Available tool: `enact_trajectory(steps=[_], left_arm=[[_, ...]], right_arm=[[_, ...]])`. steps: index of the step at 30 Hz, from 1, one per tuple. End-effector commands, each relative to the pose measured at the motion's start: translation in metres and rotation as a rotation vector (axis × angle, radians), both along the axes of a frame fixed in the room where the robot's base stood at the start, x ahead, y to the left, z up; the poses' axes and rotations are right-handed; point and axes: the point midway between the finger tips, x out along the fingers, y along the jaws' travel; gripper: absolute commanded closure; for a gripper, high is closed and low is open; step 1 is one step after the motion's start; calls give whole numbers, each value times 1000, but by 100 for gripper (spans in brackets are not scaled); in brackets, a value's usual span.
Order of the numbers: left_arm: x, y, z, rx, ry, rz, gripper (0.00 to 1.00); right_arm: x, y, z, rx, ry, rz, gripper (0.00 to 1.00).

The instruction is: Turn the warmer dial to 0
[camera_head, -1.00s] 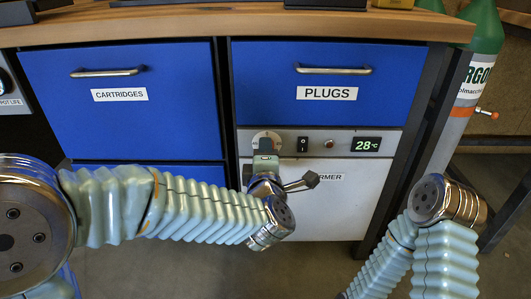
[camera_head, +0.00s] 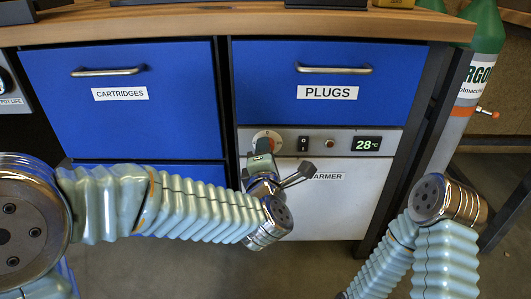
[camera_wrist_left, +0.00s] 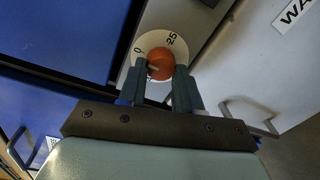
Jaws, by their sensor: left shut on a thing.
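The warmer dial shows in the head view as a pale round face (camera_head: 268,134) at the left end of the warmer's control panel. In the left wrist view it has an orange knob (camera_wrist_left: 160,63) on a white plate marked 0 and 25. My left gripper (camera_head: 264,147) reaches up to the dial from below. In the left wrist view my left gripper (camera_wrist_left: 162,74) has one finger on each side of the knob and is shut on it. The fingers partly hide the plate. The warmer display (camera_head: 367,144) reads 28°C. My right gripper is out of view.
A black switch (camera_head: 303,144) and a small round light (camera_head: 329,143) sit right of the dial. The white warmer door (camera_head: 335,210) is below. Blue drawers labelled CARTRIDGES (camera_head: 120,120) and PLUGS (camera_head: 330,112) are above. A green gas cylinder (camera_head: 484,50) stands at the right.

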Motion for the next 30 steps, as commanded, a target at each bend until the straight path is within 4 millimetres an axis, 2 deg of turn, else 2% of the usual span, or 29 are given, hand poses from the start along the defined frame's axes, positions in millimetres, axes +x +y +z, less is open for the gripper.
enact_trajectory(steps=[2,3,7,15,19,23,30], left_arm=[[-1,-1,-2,1,5,-4,97],[-1,-1,-2,1,5,-4,60],[0,-1,-2,1,4,-2,41],[-1,0,-1,1,2,-1,41],[-10,-1,1,1,3,-2,41],[-36,-1,3,1,2,-5,41],[-95,-1,6,1,1,-5,41]], right_arm=[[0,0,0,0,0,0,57],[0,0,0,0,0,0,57],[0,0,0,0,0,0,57],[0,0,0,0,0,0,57],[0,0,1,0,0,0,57],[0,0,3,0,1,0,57],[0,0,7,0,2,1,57]])
